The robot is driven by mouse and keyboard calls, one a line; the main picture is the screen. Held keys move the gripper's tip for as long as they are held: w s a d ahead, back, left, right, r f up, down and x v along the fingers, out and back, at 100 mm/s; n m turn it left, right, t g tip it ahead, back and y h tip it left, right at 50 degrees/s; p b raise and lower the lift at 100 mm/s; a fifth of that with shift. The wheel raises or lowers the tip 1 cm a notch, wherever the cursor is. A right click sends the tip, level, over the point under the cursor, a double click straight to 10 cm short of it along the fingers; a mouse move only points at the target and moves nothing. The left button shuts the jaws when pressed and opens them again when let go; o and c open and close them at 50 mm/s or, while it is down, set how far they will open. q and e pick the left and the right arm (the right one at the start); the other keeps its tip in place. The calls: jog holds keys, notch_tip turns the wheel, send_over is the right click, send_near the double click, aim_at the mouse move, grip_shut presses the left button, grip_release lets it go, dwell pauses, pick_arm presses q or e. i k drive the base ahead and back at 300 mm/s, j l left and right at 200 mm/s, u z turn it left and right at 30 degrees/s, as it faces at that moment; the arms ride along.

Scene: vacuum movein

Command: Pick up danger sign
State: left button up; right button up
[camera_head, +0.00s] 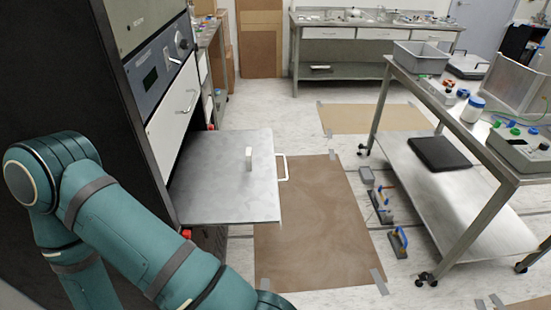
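I cannot make out a danger sign in the head view. A small pale upright piece (249,158) stands on a flat metal panel (225,195) that sticks out from the dark cabinet; I cannot tell what it is. My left arm comes in from the left and runs down out of the bottom edge, so its gripper is out of view. My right arm and gripper are not in view.
The cabinet (150,95) fills the left, with its panel and handle (282,167) jutting out. A wheeled metal cart (452,195) stands at right. Tools with blue handles (398,242) lie on the floor beside a taped brown sheet (310,235). A bench (370,70) stands at the back.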

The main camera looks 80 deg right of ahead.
aim_at(249, 157)
jog(key=z, duration=2.5)
jog(key=i+l+z, duration=0.4)
jog(key=z, duration=0.2)
jog(key=l, duration=0.1)
